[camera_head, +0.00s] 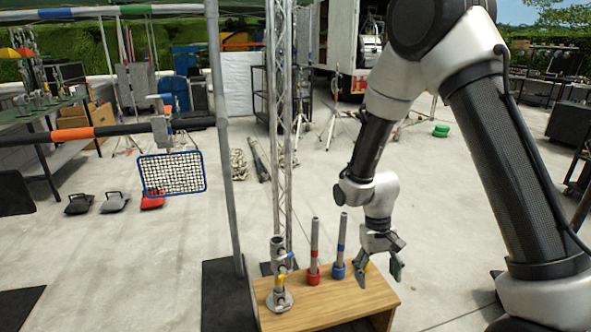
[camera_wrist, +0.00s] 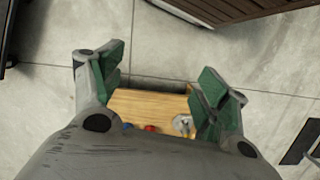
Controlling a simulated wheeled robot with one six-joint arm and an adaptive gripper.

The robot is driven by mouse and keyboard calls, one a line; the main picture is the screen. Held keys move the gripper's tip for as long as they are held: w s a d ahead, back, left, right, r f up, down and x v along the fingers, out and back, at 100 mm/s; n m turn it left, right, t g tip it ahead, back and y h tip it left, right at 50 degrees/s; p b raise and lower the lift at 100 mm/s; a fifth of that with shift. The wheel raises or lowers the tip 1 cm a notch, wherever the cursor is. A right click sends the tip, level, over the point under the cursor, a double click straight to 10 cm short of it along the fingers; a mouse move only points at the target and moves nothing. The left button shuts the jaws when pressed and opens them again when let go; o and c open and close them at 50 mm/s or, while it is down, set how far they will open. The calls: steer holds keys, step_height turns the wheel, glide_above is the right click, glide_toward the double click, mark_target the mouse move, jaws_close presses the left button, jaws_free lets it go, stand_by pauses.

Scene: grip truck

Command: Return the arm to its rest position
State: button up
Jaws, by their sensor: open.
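My arm reaches in from the right in the head view. My gripper (camera_head: 378,273) hangs pointing down over the right end of a small wooden bench (camera_head: 335,310). Its two green-padded fingers are spread apart in the wrist view (camera_wrist: 158,90), with nothing between them but a view of the bench (camera_wrist: 150,103) below. The gripper is close beside the blue-based post (camera_head: 339,250); I cannot tell whether they touch. A red-based post (camera_head: 314,255) stands to the left of it.
A metal fitting with a yellow part (camera_head: 279,296) stands on the bench's left. A lattice truss (camera_head: 280,130) and a grey pole (camera_head: 222,140) rise behind and left. A blue-framed net (camera_head: 172,173) hangs further left. Open concrete floor (camera_head: 440,190) lies behind the arm.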

steer(key=s+d+r+t, duration=0.2)
steer(key=s+d+r, duration=0.3)
steer(key=r, duration=0.5)
steer(key=s+d+r+m+t, duration=0.1)
steer(key=s+d+r, duration=0.4)
steer(key=r, duration=0.6)
steer(key=s+d+r+t, duration=0.3)
steer(key=s+d+r, duration=0.2)
steer(key=r, duration=0.5)
steer(key=shift+s+r+t+y, duration=0.2)
steer(key=shift+s+t+y, duration=0.2)
steer(key=shift+s, duration=0.15)
